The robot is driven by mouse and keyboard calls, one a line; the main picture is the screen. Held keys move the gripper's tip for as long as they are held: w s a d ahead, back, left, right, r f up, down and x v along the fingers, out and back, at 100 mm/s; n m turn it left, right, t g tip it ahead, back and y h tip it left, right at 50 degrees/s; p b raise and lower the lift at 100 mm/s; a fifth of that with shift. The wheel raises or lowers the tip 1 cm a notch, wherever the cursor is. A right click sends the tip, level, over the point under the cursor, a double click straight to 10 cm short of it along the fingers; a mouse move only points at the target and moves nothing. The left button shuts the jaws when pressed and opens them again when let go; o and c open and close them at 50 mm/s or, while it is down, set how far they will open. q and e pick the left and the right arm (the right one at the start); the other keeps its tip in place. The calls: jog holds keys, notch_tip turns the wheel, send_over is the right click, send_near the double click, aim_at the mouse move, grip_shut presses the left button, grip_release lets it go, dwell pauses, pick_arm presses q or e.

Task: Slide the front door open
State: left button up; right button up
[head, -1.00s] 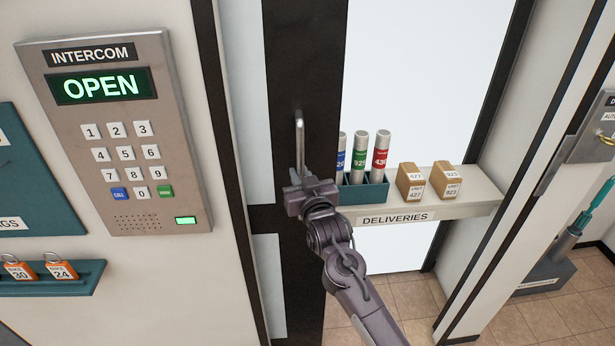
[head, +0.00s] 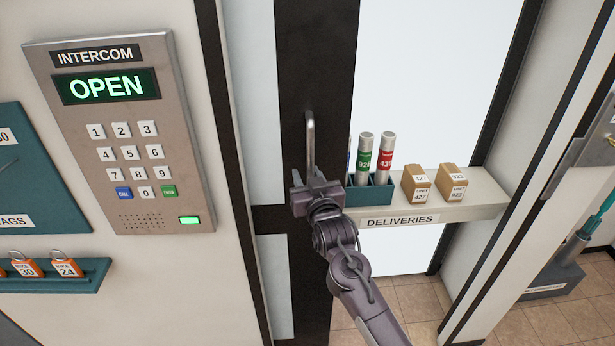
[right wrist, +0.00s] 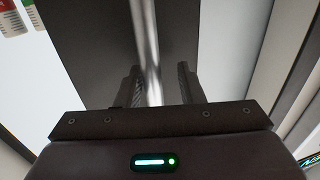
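The front door has a black upright stile (head: 318,60) and pale panes. A bent metal bar handle (head: 310,140) stands on the stile. My right gripper (head: 316,192) is at the lower part of this handle. In the right wrist view, the handle bar (right wrist: 148,50) passes between the two fingers (right wrist: 160,85). The fingers stand apart, with a clear gap on the bar's right side and the left finger close to it. Whether that finger touches the bar is unclear. My left gripper is out of view.
A grey intercom (head: 125,215) reading OPEN is on the wall at left. Beyond the stile, a DELIVERIES shelf (head: 470,200) holds tubes in a teal rack (head: 370,194) and two small boxes.

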jog(key=b+v, duration=0.2)
jog(key=v, duration=0.5)
jog(key=shift+s, duration=0.4)
